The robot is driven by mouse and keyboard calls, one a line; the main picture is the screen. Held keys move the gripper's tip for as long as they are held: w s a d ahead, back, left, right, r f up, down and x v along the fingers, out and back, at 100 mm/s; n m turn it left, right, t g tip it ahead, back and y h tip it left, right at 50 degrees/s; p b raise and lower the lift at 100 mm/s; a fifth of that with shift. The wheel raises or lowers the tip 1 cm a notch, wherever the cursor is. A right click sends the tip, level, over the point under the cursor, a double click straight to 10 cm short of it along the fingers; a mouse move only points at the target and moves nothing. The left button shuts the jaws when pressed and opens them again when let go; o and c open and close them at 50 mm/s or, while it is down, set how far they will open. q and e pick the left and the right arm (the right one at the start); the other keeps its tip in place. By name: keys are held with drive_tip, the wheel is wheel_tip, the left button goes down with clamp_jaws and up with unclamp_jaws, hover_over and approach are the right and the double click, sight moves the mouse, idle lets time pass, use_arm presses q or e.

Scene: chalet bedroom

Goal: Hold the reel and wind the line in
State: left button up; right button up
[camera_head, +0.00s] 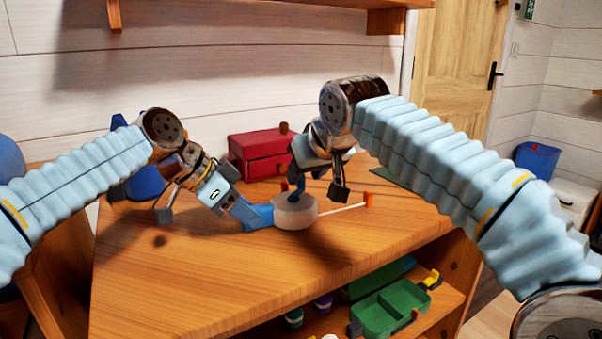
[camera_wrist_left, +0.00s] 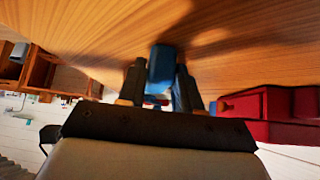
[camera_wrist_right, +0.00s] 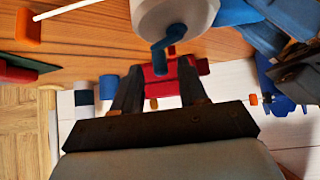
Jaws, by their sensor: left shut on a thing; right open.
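The reel has a pale round drum (camera_head: 295,211) and a blue body (camera_head: 259,215); it sits on the wooden table top. My left gripper (camera_head: 232,200) is shut on the blue body at its left end; the left wrist view shows the blue piece (camera_wrist_left: 161,70) between the fingers. A blue crank (camera_wrist_right: 169,41) stands up from the drum (camera_wrist_right: 172,15). My right gripper (camera_wrist_right: 153,85) is open and empty, with its fingers close to the crank. A white line (camera_head: 342,209) runs from the drum to an orange piece (camera_head: 369,200) on the right.
A red box (camera_head: 262,153) stands behind the reel, and a dark green flat item (camera_head: 392,172) lies at the back right. A shelf below the top holds a green open box (camera_head: 391,307). The left front of the table is clear.

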drive_tip(key=shift+x, duration=0.95)
